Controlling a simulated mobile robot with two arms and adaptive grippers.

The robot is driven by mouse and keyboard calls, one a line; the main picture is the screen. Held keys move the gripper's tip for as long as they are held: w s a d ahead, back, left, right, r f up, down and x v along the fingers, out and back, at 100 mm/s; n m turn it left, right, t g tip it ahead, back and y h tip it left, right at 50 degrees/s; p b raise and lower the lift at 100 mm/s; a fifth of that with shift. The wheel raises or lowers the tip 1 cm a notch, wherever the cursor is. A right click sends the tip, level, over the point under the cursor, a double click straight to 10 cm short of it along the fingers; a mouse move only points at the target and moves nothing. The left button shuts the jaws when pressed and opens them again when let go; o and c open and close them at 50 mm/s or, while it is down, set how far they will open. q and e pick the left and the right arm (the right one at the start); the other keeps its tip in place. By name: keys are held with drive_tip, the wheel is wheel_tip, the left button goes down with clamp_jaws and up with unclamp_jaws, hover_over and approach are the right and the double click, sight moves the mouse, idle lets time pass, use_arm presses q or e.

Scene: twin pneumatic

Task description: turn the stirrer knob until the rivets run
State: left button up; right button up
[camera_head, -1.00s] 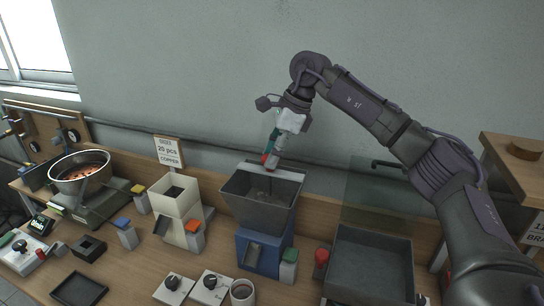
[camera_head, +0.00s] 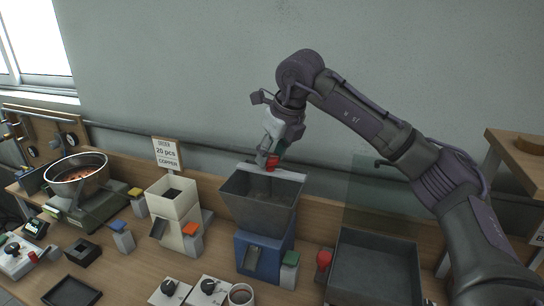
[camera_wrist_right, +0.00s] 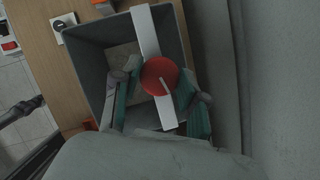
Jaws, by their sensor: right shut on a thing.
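The red stirrer knob (camera_head: 272,163) sits on a pale bar (camera_head: 290,174) across the top of the grey hopper (camera_head: 258,207), which stands on a blue base. My right gripper (camera_head: 269,158) is at the knob from above. In the right wrist view the round knob (camera_wrist_right: 160,76) with its pale pointer line lies between the teal fingers of my right gripper (camera_wrist_right: 159,88), which are shut on it. Part of the hopper's inside shows grey; I cannot make out rivets moving. My left gripper is not in view.
A cream hopper (camera_head: 173,198), a sign (camera_head: 167,154) and small dial boxes (camera_head: 210,288) stand nearby. A grey tray (camera_head: 375,268) is right of the blue base. The wall is close behind.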

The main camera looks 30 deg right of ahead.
drive_tip(key=m+h+b, duration=0.1)
drive_tip(key=m+h, duration=0.1)
drive_tip(key=m, duration=0.3)
drive_tip(key=shift+a+m, duration=0.15)
drive_tip(key=shift+m, duration=0.15)
drive_tip(key=shift+m+g+h+b, duration=0.5)
drive_tip(key=shift+m+h, duration=0.4)
drive_tip(key=shift+m, duration=1.2)
drive_tip(key=o, duration=1.1)
drive_tip(key=v, duration=1.2)
drive_tip(key=shift+f, duration=0.15)
